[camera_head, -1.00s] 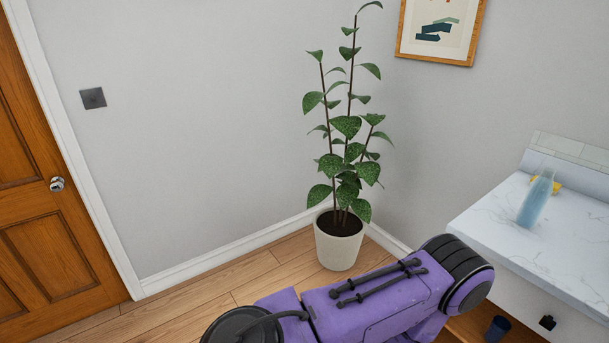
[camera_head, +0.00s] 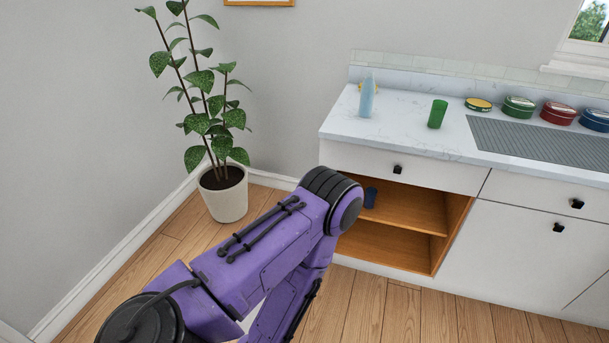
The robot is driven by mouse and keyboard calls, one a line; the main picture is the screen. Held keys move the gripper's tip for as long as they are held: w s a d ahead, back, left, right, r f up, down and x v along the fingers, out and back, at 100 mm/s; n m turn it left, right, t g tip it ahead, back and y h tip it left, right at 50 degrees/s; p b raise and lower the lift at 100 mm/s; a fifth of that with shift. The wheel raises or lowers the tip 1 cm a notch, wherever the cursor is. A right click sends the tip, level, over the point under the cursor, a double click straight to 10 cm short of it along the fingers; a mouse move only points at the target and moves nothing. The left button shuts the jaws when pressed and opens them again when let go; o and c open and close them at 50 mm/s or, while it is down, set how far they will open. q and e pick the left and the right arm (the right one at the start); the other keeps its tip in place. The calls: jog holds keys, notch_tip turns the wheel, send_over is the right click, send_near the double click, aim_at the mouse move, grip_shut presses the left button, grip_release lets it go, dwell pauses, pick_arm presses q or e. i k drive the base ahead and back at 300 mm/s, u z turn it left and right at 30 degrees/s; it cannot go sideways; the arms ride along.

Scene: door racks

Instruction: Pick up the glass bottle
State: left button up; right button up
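A pale blue, see-through glass bottle (camera_head: 367,98) stands upright on the marble countertop (camera_head: 400,128), near its left end. A small yellow thing shows partly behind it. A purple arm of mine reaches across the lower middle of the view, in front of the cabinet and well below the bottle. Its gripper is not visible, and neither is my other gripper. Nothing of mine touches the bottle.
A green cylinder (camera_head: 437,114), a yellow tin (camera_head: 478,104), a green tin (camera_head: 518,107), a red tin (camera_head: 557,113) and a blue tin (camera_head: 594,120) stand along the counter. An open shelf (camera_head: 405,208) holds a dark blue cup (camera_head: 370,197). A potted plant (camera_head: 224,195) stands left.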

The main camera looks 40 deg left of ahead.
aim_at(368, 89)
jog(key=z, duration=2.25)
jog(key=k, duration=2.35)
jog(key=u, duration=2.15)
jog(key=i, duration=0.5)
jog(key=u, duration=0.7)
jog(key=k, duration=0.95)
jog(key=z, duration=0.2)
jog(key=i, duration=0.4)
